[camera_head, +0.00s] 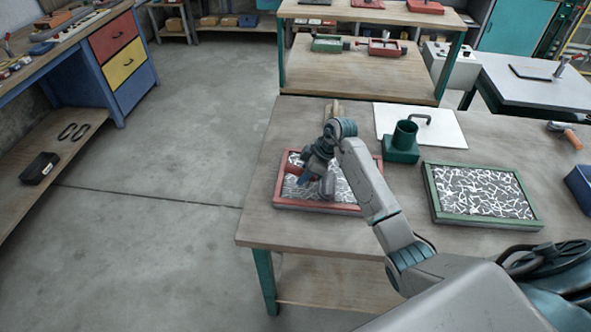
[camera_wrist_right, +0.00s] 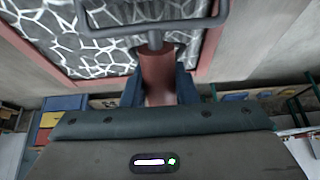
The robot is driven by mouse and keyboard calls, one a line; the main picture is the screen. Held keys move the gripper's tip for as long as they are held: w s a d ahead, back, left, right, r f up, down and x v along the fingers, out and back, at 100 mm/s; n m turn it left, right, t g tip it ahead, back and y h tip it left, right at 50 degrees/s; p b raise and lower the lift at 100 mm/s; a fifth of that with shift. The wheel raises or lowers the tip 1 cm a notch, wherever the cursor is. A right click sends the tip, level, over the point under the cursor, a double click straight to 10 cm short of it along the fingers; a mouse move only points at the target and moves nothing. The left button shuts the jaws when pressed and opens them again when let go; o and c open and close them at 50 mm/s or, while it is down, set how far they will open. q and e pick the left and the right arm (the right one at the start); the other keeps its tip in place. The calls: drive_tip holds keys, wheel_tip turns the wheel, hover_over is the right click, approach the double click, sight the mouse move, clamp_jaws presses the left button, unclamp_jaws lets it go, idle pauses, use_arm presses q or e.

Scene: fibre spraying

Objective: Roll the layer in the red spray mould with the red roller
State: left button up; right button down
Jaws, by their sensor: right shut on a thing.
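The red spray mould (camera_head: 312,207) lies on the wooden table, holding a layer of white fibre strands (camera_head: 341,189) on a dark bed. My right gripper (camera_head: 303,172) is over the mould and hides part of it. It is shut on the red handle of the red roller (camera_head: 291,169). In the right wrist view the red handle (camera_wrist_right: 157,75) sits between the two fingers, and its grey wire frame (camera_wrist_right: 150,27) reaches over the fibre layer (camera_wrist_right: 60,30). The roller's drum is not clearly seen, so I cannot tell whether it touches the layer. My left gripper is not in view.
A green mould (camera_head: 437,207) with a similar layer lies to the right. A green holder (camera_head: 402,154) stands behind, by a white board (camera_head: 447,124). An orange-handled tool (camera_head: 573,139) and a blue bin (camera_head: 578,187) are at the right. The table's left front corner is bare.

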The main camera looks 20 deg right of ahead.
sight(333, 184)
drive_tip(key=shift+s+d, duration=0.3)
drive_tip(key=shift+d, duration=0.1)
drive_tip(key=shift+s+d+p, duration=0.45)
drive_tip(key=shift+d+p, duration=0.05)
drive_tip(key=shift+d, duration=0.2)
drive_tip(key=shift+s+d+p, duration=0.4)
drive_tip(key=shift+d+p, duration=0.1)
drive_tip(key=shift+d, duration=0.15)
drive_tip(key=shift+s+d, duration=0.2)
drive_tip(key=shift+d, duration=0.2)
drive_tip(key=shift+s+d+p, duration=0.35)
drive_tip(key=shift+d+p, duration=0.2)
drive_tip(key=shift+d, duration=0.05)
drive_tip(key=shift+s+d+p, duration=0.2)
drive_tip(key=shift+s+d, duration=0.15)
drive_tip(key=shift+d, duration=0.2)
drive_tip(key=shift+s+d+p, duration=0.2)
drive_tip(key=shift+s+d, duration=0.1)
drive_tip(key=shift+d, duration=0.2)
drive_tip(key=shift+s+d+p, duration=0.35)
drive_tip(key=shift+s+d, duration=0.05)
drive_tip(key=shift+d, duration=0.2)
drive_tip(key=shift+s+d, duration=0.65)
drive_tip(key=shift+d, duration=0.35)
drive_tip(key=shift+f, duration=0.1)
drive_tip(key=shift+w+a, duration=0.1)
